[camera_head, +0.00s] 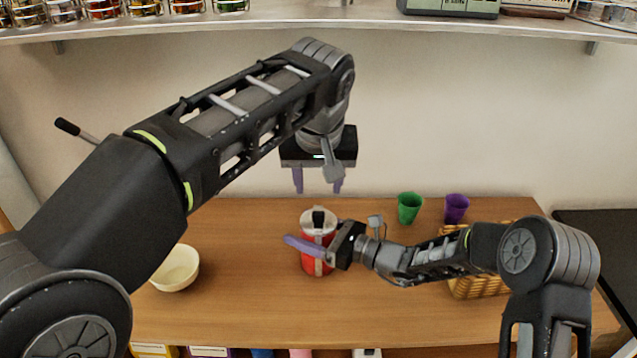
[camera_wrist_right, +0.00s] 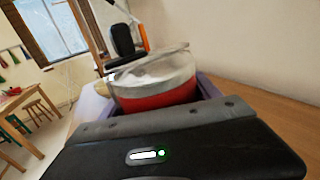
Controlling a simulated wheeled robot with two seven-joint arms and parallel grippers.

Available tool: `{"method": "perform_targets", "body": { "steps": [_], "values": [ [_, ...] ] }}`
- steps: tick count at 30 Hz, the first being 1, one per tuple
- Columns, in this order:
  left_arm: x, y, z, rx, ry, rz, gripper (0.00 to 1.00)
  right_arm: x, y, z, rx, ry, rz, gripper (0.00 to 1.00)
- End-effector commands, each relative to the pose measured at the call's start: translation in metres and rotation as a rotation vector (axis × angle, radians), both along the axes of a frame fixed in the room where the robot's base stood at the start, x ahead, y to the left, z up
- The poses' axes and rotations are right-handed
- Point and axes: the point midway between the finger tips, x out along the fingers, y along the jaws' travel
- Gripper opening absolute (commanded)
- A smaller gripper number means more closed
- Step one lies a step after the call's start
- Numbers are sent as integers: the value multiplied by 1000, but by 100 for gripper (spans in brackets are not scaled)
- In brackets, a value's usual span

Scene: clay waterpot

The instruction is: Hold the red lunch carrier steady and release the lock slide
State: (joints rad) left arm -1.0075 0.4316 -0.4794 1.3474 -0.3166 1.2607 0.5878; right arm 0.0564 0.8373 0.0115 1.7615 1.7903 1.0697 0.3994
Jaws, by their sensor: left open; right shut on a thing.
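The red lunch carrier (camera_head: 317,262) stands upright near the middle of the wooden table, with a pale lid and a black part on top. My right gripper (camera_head: 310,248) comes in from the right and is shut around the carrier's body. In the right wrist view, the red carrier (camera_wrist_right: 165,95) sits between the purple fingers. My left gripper (camera_head: 318,183) is open and empty, pointing down above and behind the carrier, apart from it. I cannot make out the lock slide clearly.
A cream bowl (camera_head: 176,268) stands to the left on the table (camera_head: 235,310). A green cup (camera_head: 409,207) and a purple cup (camera_head: 456,208) stand at the back right. A wicker basket (camera_head: 478,288) lies behind my right arm. A shelf (camera_head: 330,25) with jars runs above.

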Motion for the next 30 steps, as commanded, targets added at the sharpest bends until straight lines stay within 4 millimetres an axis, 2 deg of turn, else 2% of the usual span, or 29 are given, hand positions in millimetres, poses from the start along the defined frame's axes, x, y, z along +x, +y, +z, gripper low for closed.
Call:
{"method": "perform_targets", "body": {
  "steps": [3, 4, 13, 23, 30],
  "values": [
    [0, 0, 0, 0, 0, 0, 47, -1, 1, -1, 1, 3, 2, 0],
    [0, 0, 0, 0, 0, 0, 47, -1, 1, -1, 1, 3, 2, 73],
    [0, 0, -1, 0, 0, 0, 47, 0, 0, 0, 0, 1, 1, 97],
    [0, 0, -1, 0, 0, 0, 47, -1, -3, 0, 0, 0, -1, 97],
    [0, 0, -1, 0, 0, 0, 47, -13, -29, 0, 0, 1, -4, 97]
  ]
}}
